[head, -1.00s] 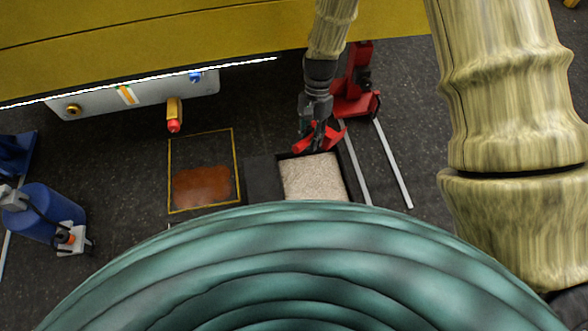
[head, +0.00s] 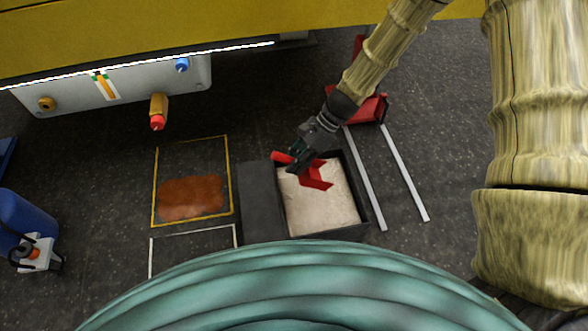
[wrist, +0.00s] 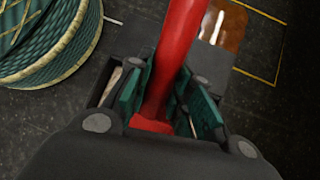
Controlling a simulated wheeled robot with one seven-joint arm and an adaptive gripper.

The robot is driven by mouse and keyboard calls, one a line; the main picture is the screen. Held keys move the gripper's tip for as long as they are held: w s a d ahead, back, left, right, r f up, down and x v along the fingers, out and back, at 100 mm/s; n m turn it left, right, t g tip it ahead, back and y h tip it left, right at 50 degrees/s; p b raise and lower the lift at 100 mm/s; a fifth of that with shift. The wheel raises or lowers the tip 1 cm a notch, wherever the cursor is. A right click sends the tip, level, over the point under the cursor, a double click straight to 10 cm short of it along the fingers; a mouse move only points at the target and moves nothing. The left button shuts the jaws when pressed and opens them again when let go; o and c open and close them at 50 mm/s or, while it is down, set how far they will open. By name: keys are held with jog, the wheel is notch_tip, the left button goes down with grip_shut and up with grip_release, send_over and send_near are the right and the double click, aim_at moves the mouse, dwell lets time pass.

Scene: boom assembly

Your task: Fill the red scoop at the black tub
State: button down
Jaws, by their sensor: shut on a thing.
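The black tub (head: 366,205) stands on the floor right of centre in the head view, with pale granular material (head: 325,215) inside it. The red scoop (head: 316,176) is over the tub's far part, close above or touching the material; I cannot tell which. My gripper (head: 298,160) is shut on the scoop's red handle. In the wrist view the handle (wrist: 177,60) runs up between the green finger pads of my gripper (wrist: 170,100). The scoop's bowl is hidden in the wrist view, and its contents cannot be made out.
A dark flat panel (head: 262,203) adjoins the tub's left side. A yellow-outlined square with a reddish-brown patch (head: 190,197) lies further left. Two pale rails (head: 405,175) lie right of the tub. A blue drum (head: 25,220) stands far left, and a red-tipped fitting (head: 158,112) hangs behind.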

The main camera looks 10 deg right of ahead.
jog(key=shift+w+a+f+b, duration=0.1)
jog(key=shift+f+b, duration=0.2)
jog(key=shift+f, duration=0.1)
notch_tip(320, 180, down, 16)
jog(key=b, duration=1.2)
jog(key=shift+f+b, duration=0.2)
jog(key=shift+b, duration=0.1)
jog(key=shift+f, duration=0.1)
dwell(0.4)
jog(key=shift+m+t, duration=0.3)
